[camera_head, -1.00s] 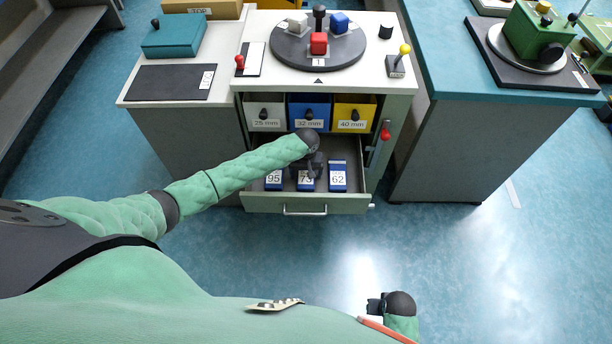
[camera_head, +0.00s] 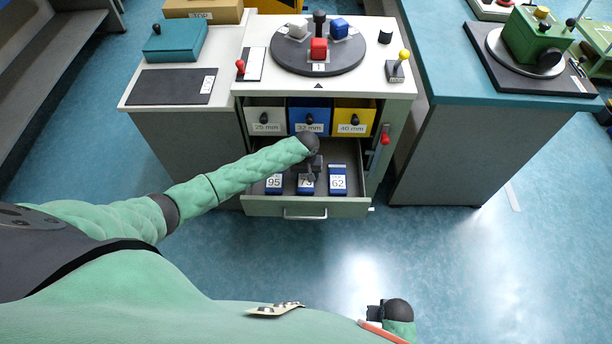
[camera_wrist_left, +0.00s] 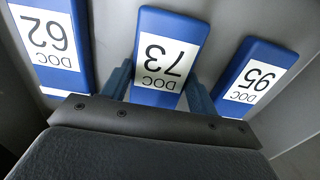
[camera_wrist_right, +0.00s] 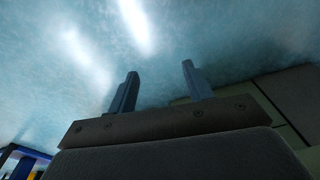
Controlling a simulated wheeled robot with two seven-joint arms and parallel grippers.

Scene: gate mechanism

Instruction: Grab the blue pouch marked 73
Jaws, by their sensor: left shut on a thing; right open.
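The blue pouch marked 73 (camera_wrist_left: 165,58) lies in the open drawer, the middle one of three. In the head view it (camera_head: 306,187) is partly covered by my left gripper. My left gripper (camera_wrist_left: 160,85) has one finger on each side of this pouch and is shut on it. The blue pouch marked 62 (camera_head: 338,180) and the blue pouch marked 95 (camera_head: 274,183) lie on either side of it. My right gripper (camera_wrist_right: 157,85) is open and empty above the floor, away from the cabinet.
The open drawer (camera_head: 340,207) has walls around the pouches and a front handle. Above it are the 25 mm, 32 mm and 40 mm bins (camera_head: 355,117). A red-handled lever (camera_head: 385,138) is at the cabinet's right side. The floor in front is clear.

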